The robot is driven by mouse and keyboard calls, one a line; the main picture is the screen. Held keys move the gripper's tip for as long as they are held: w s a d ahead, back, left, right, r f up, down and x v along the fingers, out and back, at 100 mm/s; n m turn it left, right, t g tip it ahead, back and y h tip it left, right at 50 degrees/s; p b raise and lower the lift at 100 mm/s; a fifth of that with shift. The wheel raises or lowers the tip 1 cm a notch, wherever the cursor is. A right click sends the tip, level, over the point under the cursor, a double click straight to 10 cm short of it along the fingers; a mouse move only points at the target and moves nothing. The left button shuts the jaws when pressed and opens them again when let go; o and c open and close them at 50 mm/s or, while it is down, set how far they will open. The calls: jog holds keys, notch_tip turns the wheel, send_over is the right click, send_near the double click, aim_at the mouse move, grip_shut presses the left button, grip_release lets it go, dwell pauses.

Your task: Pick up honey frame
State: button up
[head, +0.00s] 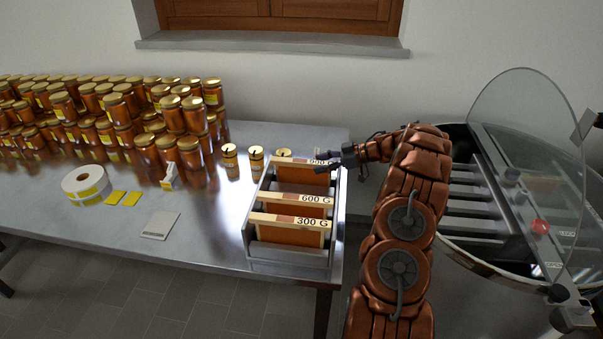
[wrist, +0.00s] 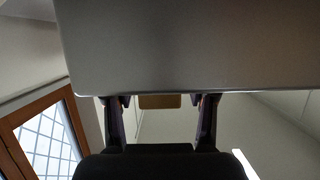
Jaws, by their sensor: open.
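Three wooden honey frames stand in a grey rack (head: 290,262) at the table's right end. The front frame (head: 290,235) is marked 300 G and the middle frame (head: 297,198) 600 G. The rear frame (head: 300,176) has a label partly hidden by my gripper. My gripper (head: 332,162) is open at the right end of the rear frame's top bar; whether it touches cannot be told. In the wrist view, a small brown piece (wrist: 160,101) shows between the two open fingers (wrist: 162,102), beneath a broad grey surface; I cannot tell which part it is.
Many honey jars (head: 120,115) fill the table's back left, with three small jars (head: 256,160) behind the rack. A label roll (head: 86,184) and a flat pale scale-like plate (head: 160,225) lie left. A round extractor with clear lid (head: 530,130) stands right. The table's front middle is clear.

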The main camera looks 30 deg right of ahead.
jog(key=shift+x, duration=1)
grip_shut()
jog(key=shift+r, duration=0.1)
